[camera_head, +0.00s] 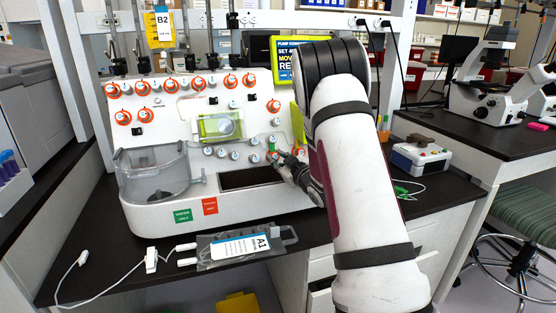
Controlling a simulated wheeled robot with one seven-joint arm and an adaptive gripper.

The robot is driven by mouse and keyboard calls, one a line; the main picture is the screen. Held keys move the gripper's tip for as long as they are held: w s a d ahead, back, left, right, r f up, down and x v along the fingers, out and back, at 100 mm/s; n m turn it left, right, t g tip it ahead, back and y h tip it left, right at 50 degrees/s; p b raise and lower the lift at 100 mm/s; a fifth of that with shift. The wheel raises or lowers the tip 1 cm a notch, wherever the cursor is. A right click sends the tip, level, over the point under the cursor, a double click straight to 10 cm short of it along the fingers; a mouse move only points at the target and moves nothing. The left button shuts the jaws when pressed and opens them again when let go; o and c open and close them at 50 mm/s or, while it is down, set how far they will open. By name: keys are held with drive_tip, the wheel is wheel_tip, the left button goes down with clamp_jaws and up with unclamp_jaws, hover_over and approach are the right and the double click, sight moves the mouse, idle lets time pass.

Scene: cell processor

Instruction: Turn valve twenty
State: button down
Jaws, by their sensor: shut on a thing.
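The white cell processor (150,215) stands on the black bench, with several round valves on its upright panel. Some valves have orange rings; others in the lower rows are pale. My gripper (274,155) is at the lower right of the panel, shut on a valve (271,153) there. The gripper and arm hide parts of this valve and the panel around it. An orange-ringed valve (299,153) shows just right of the fingertips. The valve numbers are too small to read.
A bag labelled A1 (240,246) lies at the bench's front with white tubing to its left. A bag labelled B2 (160,28) hangs above the processor. A small blue-and-white box (420,157) sits right of my arm. A microscope (490,85) stands on the right bench.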

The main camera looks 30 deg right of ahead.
drive_tip(key=c, duration=1.4)
unclamp_jaws()
drive_tip(key=s+a, duration=0.1)
drive_tip(key=s, duration=1.1)
drive_tip(key=shift+r, duration=0.3)
